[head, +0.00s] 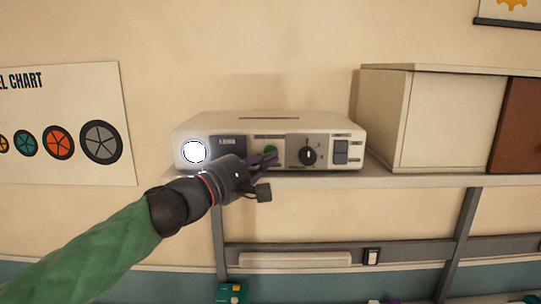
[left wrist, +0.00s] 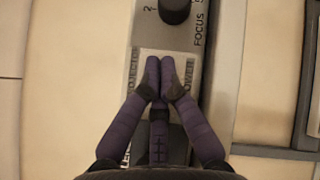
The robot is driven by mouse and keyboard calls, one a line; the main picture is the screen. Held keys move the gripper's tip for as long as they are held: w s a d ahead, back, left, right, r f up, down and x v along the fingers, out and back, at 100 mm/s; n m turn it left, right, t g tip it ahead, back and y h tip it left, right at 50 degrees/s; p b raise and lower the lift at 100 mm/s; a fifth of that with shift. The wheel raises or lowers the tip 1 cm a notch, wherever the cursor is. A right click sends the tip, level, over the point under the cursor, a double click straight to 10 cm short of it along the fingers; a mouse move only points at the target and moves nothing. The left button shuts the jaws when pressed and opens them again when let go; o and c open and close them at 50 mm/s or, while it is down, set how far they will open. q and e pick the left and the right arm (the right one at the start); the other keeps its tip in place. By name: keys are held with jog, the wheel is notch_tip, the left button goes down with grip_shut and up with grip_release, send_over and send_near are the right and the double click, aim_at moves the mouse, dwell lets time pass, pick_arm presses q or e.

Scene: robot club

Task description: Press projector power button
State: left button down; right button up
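The cream projector (head: 250,124) stands on a wall shelf in the head view, its round lens (head: 194,151) glowing bright white. In the left wrist view the purple fingers (left wrist: 160,78) are together and empty, over the panel between the words PROJECTOR and POWER. They hide the button there, so contact cannot be told. The focus knob (left wrist: 174,9) also shows there. My right gripper is out of view.
A dark rocker switch (head: 341,152) is at the projector's right end. A cream cabinet (head: 431,122) with a brown door stands to the right on the shelf (head: 400,180). A wheel chart (head: 65,125) hangs at left. A rail runs below.

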pick_arm(q)
jog(key=s+b, duration=0.1)
jog(key=s, duration=0.5)
dwell(0.4)
dwell(1.9)
